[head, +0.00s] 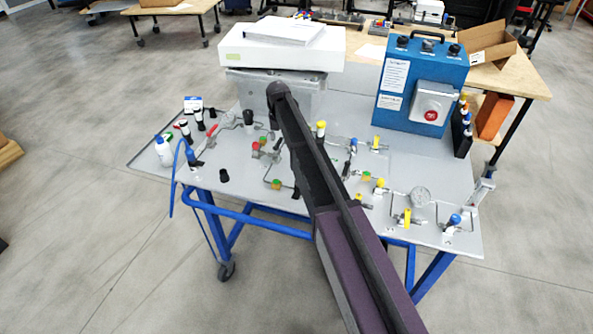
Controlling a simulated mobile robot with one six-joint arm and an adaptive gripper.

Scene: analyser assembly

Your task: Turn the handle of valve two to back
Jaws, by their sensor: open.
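Several small valves and fittings sit on the grey panel top of the blue-framed cart. No label that I can read marks valve two. Yellow-handled valves show near the middle (321,129), at the right (376,142) and near the front right (408,216). A blue-capped fitting (455,220) is at the right front, and another blue part (190,155) is at the left. My gripper cannot be made out.
A blue box (421,85) with a red button stands at the back right. A white instrument (281,45) is at the back. A white bottle (163,150) and black-capped vials stand at the left. Floor left of the cart is clear.

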